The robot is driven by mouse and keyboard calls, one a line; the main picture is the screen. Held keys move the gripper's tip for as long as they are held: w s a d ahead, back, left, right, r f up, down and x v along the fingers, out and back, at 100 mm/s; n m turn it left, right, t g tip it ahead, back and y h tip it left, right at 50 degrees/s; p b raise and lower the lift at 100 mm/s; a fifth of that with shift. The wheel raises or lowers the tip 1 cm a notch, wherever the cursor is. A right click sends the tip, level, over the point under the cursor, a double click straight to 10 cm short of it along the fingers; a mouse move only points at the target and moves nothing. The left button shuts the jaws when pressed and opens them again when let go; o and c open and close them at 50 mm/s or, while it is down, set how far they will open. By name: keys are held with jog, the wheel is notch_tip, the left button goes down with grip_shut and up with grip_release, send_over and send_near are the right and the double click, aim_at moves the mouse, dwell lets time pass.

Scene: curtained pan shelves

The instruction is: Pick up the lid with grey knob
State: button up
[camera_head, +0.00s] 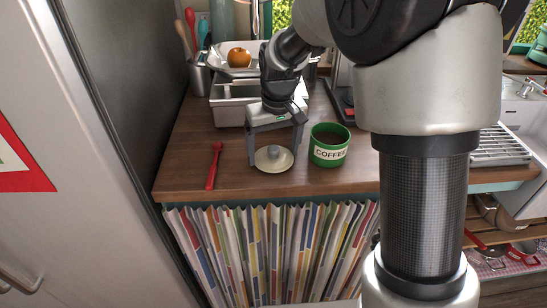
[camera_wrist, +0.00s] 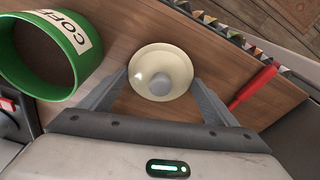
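The lid (camera_head: 274,160) is a small round cream disc with a grey knob, lying on the wooden counter near its front edge. In the wrist view the lid (camera_wrist: 162,72) lies just beyond my fingertips, with its grey knob pointing toward the camera. My gripper (camera_head: 273,157) is above the lid, its two fingers spread to either side of it. In the wrist view my gripper (camera_wrist: 160,75) is open, with nothing held between the fingers. I cannot tell the exact height of the fingertips above the counter.
A green coffee container (camera_head: 329,147) stands just right of the lid; it also shows in the wrist view (camera_wrist: 40,55). A red utensil (camera_head: 214,166) lies to the left. A metal container (camera_head: 229,104) stands behind. A striped curtain (camera_head: 275,250) hangs below the counter edge.

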jog(key=c, duration=0.3)
